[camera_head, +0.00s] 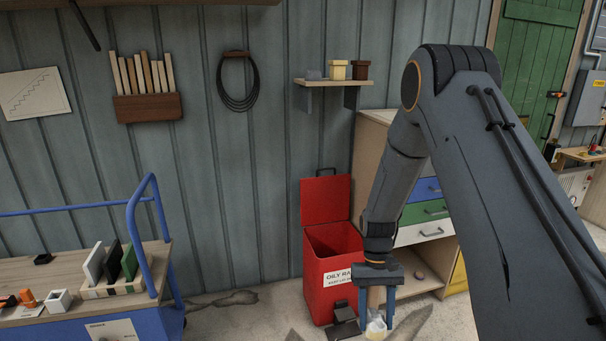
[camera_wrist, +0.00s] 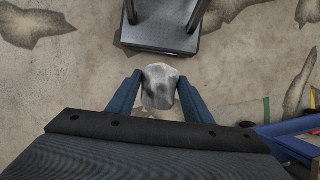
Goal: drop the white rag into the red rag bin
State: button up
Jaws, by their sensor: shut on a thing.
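The white rag (camera_wrist: 160,87), crumpled with grey smudges, is between the two blue fingers of my gripper (camera_wrist: 159,92) in the wrist view. The fingers are shut on it. In the head view my gripper (camera_head: 376,308) points down, and the pale rag (camera_head: 376,328) shows low between its fingertips. The red rag bin (camera_head: 338,290) has its lid (camera_head: 326,200) standing open and a label reading "OILY RA..." on its front. My gripper is in front of the bin and to the right of its opening in the picture. The bin does not clearly show in the wrist view.
A blue cart (camera_head: 143,230) with a wooden top stands at the left. A cabinet with coloured drawers (camera_head: 424,210) stands behind my arm, right of the bin. A shelf (camera_head: 333,82) hangs above the bin. Stained concrete floor (camera_head: 240,315) is open between cart and bin.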

jog(key=shift+w+f+b, duration=0.25)
jog(key=shift+f+b, duration=0.35)
jog(key=shift+f, duration=0.3)
jog(key=shift+w+f+b, duration=0.25)
jog(key=shift+f+b, duration=0.35)
jog(key=shift+f, duration=0.25)
